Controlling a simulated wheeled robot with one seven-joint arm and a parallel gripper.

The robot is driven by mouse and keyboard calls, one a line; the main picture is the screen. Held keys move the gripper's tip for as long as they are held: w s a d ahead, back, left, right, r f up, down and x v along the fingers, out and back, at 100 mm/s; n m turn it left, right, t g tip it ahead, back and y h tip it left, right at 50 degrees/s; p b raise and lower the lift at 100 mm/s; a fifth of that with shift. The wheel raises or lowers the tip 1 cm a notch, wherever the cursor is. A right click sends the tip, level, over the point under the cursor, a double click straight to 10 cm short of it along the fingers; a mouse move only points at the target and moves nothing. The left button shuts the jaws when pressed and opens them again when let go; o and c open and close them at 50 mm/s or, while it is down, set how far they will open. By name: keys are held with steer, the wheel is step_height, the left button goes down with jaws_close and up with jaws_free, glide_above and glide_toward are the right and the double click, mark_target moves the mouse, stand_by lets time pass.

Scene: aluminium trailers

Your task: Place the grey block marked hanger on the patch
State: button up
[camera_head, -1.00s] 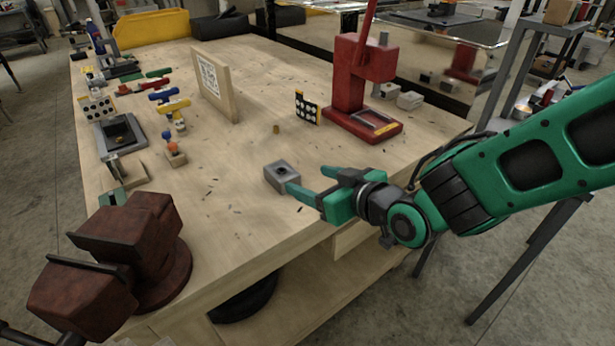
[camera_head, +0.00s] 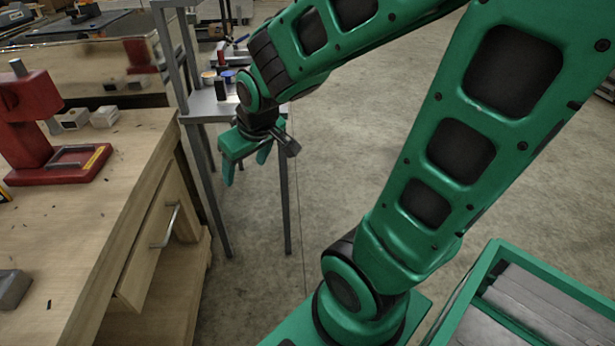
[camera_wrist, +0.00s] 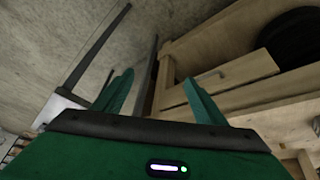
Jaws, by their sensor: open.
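A grey block (camera_head: 14,288) lies on the wooden bench top at the left edge of the head view, partly cut off. I cannot read any marking on it. My gripper (camera_head: 246,170) hangs off the bench's right side, in front of the grey stand, with its fingers pointing down. It is open and empty, well apart from the block. The wrist view shows its two green fingers spread (camera_wrist: 157,95) with nothing between them. I cannot make out the patch in either current view.
The wooden bench (camera_head: 90,225) has a drawer with a metal handle (camera_head: 166,226). A red press (camera_head: 40,140) stands on it. A grey metal stand (camera_head: 203,108) holds small containers. Open concrete floor (camera_head: 340,150) lies right of the stand.

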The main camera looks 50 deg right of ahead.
steer(key=s+d+r+m+g, duration=0.1)
steer(key=s+d+m+g, duration=0.1)
steer(key=s, duration=0.7)
steer(key=s+d+r+m+g, duration=0.1)
steer(key=s+d+m+g, duration=0.2)
steer(key=s+d, duration=0.4)
steer(key=s+m, duration=0.1)
steer(key=s, duration=0.2)
steer(key=shift+s+d+r+m+y, duration=0.15)
steer(key=shift+s+d+m+y, duration=0.15)
steer(key=shift+m, duration=0.1)
